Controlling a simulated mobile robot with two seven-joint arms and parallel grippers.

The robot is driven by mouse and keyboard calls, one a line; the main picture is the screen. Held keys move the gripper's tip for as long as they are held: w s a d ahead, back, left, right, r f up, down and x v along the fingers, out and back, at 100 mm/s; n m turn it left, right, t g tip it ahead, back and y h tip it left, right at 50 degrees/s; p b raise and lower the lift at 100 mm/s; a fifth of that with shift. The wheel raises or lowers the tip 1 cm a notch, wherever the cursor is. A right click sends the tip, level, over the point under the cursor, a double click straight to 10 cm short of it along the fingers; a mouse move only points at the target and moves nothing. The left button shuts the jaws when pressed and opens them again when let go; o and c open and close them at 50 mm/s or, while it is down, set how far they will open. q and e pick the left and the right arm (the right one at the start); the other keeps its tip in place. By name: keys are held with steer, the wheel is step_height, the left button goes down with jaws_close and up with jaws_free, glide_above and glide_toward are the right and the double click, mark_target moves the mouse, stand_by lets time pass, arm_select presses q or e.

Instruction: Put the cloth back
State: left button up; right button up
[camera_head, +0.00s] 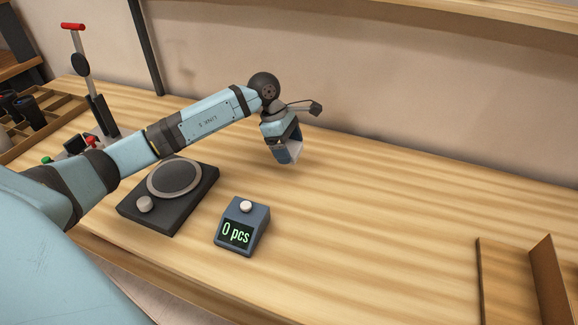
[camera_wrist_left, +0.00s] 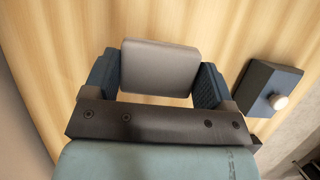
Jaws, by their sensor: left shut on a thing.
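My left gripper (camera_head: 281,143) reaches in from the left and points down over the middle of the bench, behind the counter box. In the left wrist view its two blue fingers (camera_wrist_left: 160,85) are shut on a pale grey folded cloth (camera_wrist_left: 160,68), which looks like a flat block between them. In the head view only a small part of the cloth (camera_head: 291,153) shows at the fingertips. The exact gap between the cloth and the bench is hard to tell. My right gripper is not in view.
A counter box (camera_head: 241,228) reads "0 pcs". Left of it is a dark turntable-like unit (camera_head: 128,210) with a round plate. A red-handled post (camera_head: 78,80) and wooden tray (camera_head: 58,102) stand at left. A wooden holder (camera_head: 506,270) stands at right; the bench between is clear.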

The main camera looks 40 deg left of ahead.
mark_target(293, 174)
arm_select(q)
steer(key=shift+f, duration=3.25)
steer(key=shift+b, duration=0.3)
steer(key=shift+f, duration=0.2)
steer(key=o, duration=0.8)
steer(key=p+v, duration=0.1)
steer(key=v, duration=1.1)
steer(key=shift+r, duration=0.2)
